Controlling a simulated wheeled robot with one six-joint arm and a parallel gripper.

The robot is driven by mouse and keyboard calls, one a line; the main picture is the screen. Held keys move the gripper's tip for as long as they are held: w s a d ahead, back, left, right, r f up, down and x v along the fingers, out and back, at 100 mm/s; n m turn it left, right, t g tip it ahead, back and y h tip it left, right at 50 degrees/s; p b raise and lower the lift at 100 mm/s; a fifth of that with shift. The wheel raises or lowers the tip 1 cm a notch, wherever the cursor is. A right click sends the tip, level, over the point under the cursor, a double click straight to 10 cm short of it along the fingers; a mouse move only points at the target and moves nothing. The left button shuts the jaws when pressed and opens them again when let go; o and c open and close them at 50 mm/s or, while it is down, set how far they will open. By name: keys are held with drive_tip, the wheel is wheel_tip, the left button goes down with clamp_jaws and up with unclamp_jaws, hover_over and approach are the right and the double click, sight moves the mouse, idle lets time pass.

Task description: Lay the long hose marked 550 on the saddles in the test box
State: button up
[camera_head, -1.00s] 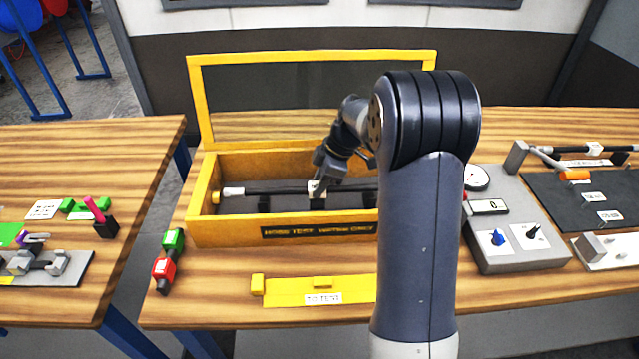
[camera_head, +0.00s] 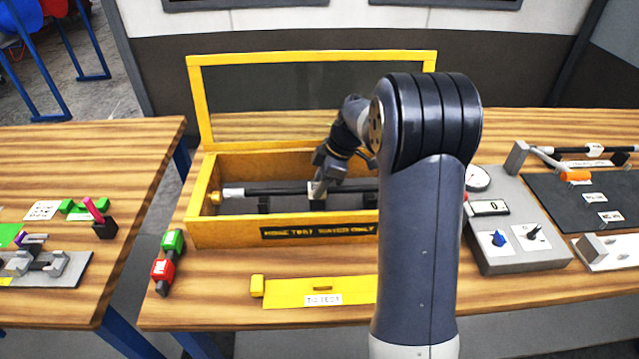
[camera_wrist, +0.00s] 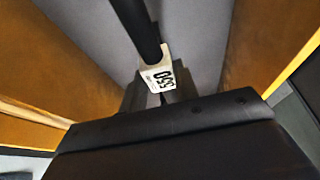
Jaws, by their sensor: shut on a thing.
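The long black hose (camera_head: 285,189) with a pale end fitting lies lengthwise inside the yellow test box (camera_head: 215,232). Its white tag, marked 550 (camera_wrist: 160,77), shows in the wrist view. My gripper (camera_head: 317,190) reaches down into the box and is shut on the hose at the tag. Dark saddles (camera_head: 264,204) stand under the hose; it is at their height, but I cannot tell whether it bears on them. My arm hides the right end of the hose and box.
The box's yellow-framed lid (camera_head: 197,100) stands open behind. A yellow bar (camera_head: 285,293) lies in front, red and green fittings (camera_head: 163,270) at left. A grey gauge panel (camera_head: 515,250) and a dark mat (camera_head: 560,195) are at right.

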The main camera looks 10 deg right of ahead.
drive_tip(key=shift+f+b, duration=0.65)
drive_tip(key=shift+f, duration=0.05)
drive_tip(key=o, duration=1)
drive_tip(key=shift+r, duration=0.1)
drive_tip(key=shift+r+p, duration=2)
drive_tip(key=shift+r, duration=1.45)
drive_tip(key=shift+f, duration=0.2)
wheel_tip(320, 180, down, 7)
drive_tip(key=b, duration=0.4)
drive_tip(key=shift+r, duration=0.1)
